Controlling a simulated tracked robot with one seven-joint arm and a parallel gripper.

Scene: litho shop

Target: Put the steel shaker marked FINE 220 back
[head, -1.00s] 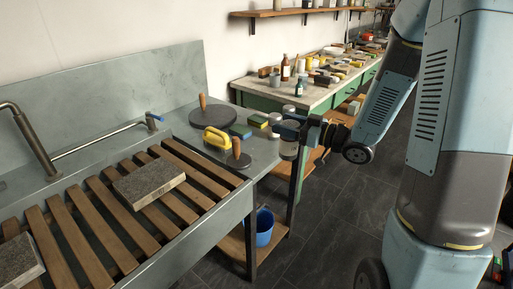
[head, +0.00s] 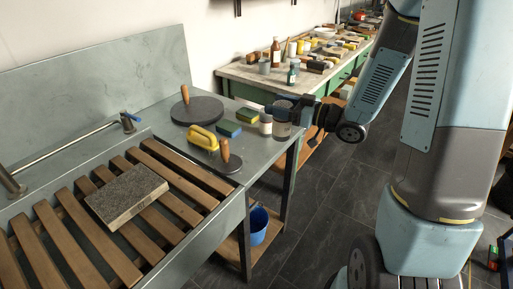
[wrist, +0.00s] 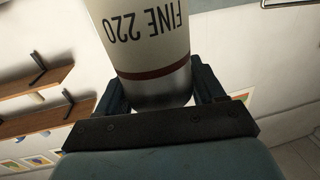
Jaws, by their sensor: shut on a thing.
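The steel shaker marked FINE 220 (wrist: 150,40) fills the top of the wrist view, with a cream label, black lettering upside down in the picture, a dark red band and a bare steel end. My gripper (wrist: 155,90) is shut around it near that end. In the head view my gripper (head: 288,112) holds the shaker (head: 282,131) at the right end of the steel sink bench (head: 262,165). Whether its base touches the bench I cannot tell. Another small shaker (head: 266,125) stands just left of it; its marking is unreadable.
A stone (head: 126,196) rests on the wooden slats. A cluttered green workbench (head: 232,75) stands behind. A blue bucket (head: 258,226) sits below.

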